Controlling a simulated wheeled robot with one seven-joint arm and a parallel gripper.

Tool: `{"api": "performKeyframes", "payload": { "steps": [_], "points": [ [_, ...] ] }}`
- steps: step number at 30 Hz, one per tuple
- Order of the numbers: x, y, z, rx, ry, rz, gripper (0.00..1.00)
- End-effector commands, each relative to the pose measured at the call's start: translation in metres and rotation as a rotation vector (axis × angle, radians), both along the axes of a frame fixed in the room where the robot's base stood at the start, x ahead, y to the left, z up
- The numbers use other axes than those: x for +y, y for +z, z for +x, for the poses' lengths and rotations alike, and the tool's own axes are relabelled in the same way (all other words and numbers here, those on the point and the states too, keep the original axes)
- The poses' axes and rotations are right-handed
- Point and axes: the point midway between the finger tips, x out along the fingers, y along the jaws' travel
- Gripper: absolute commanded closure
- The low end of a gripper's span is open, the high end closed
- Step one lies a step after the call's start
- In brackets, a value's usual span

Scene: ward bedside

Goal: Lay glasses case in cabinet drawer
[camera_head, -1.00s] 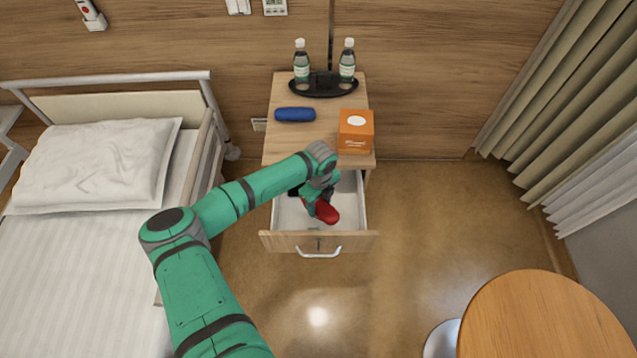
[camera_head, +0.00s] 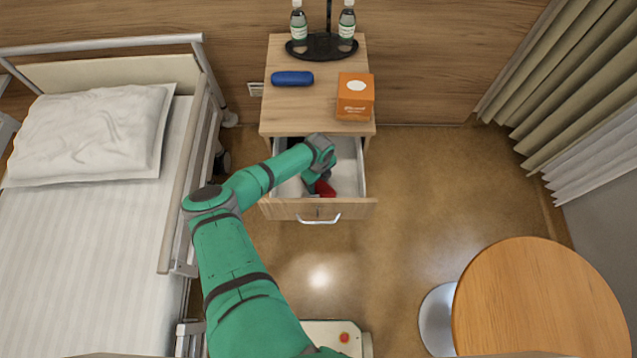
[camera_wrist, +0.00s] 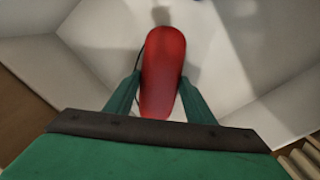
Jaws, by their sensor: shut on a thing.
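A red, rounded, elongated case (camera_wrist: 163,70) lies between the fingers of my gripper (camera_wrist: 160,92) in the wrist view, with a finger against each side. In the head view, the red case (camera_head: 325,188) shows partly behind my gripper (camera_head: 318,180), low within the open drawer (camera_head: 350,172) of the bedside cabinet (camera_head: 315,118). The drawer's pale inside surrounds the case in the wrist view. I cannot tell whether the case touches the drawer floor. A blue case of similar form (camera_head: 292,78) lies on the cabinet top.
An orange box (camera_head: 355,97) stands on the cabinet top, with a black tray (camera_head: 322,47) holding two bottles behind it. The bed (camera_head: 90,230) is at the left. A round wooden table (camera_head: 540,300) is at the lower right. Floor right of the drawer is clear.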

Motion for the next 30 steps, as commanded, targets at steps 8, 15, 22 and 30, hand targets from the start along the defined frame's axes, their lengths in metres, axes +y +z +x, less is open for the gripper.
{"api": "performKeyframes", "payload": {
  "steps": [8, 15, 22, 30],
  "points": [
    [0.001, -0.003, 0.0, -0.001, 0.001, 0.0, 0.75],
    [0.002, -0.006, 0.0, -0.001, 0.003, -0.001, 0.37],
    [0.0, -0.006, 0.0, -0.001, 0.0, -0.001, 0.32],
    [-0.001, 0.008, 0.001, -0.001, -0.001, -0.001, 0.32]
  ]
}}
